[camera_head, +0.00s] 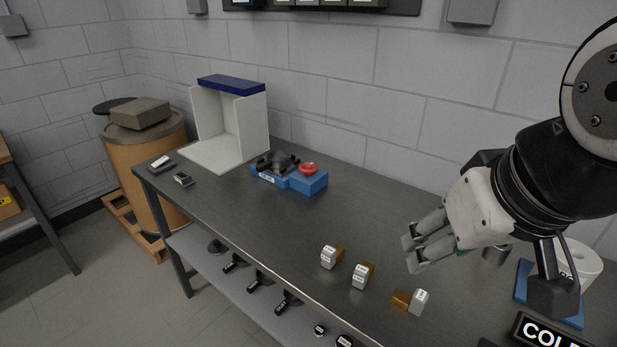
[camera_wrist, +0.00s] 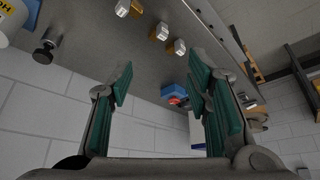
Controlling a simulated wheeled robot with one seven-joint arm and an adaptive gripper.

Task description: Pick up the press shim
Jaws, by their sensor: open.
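No object in view is readably marked as the press shim. Three small grey-and-brown labelled blocks lie on the dark bench: a left one (camera_head: 328,257), a middle one (camera_head: 360,276) and a right one (camera_head: 419,302). Their labels are too small to read. In the wrist view, blocks show at the top (camera_wrist: 122,8), (camera_wrist: 159,32) and (camera_wrist: 179,47). Two small pale-and-dark pieces (camera_head: 160,162) and (camera_head: 182,179) lie at the bench's far left end. My gripper (camera_head: 412,249) is open and empty above the bench, near the right block; its spread fingers show in the wrist view (camera_wrist: 165,88).
A blue fixture (camera_head: 308,182) with a red knob and a white open booth (camera_head: 243,130) stand toward the back left. A brown drum (camera_head: 150,160) stands beyond the bench. A white roll on a blue base (camera_head: 580,265) is at right. Mid-bench is clear.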

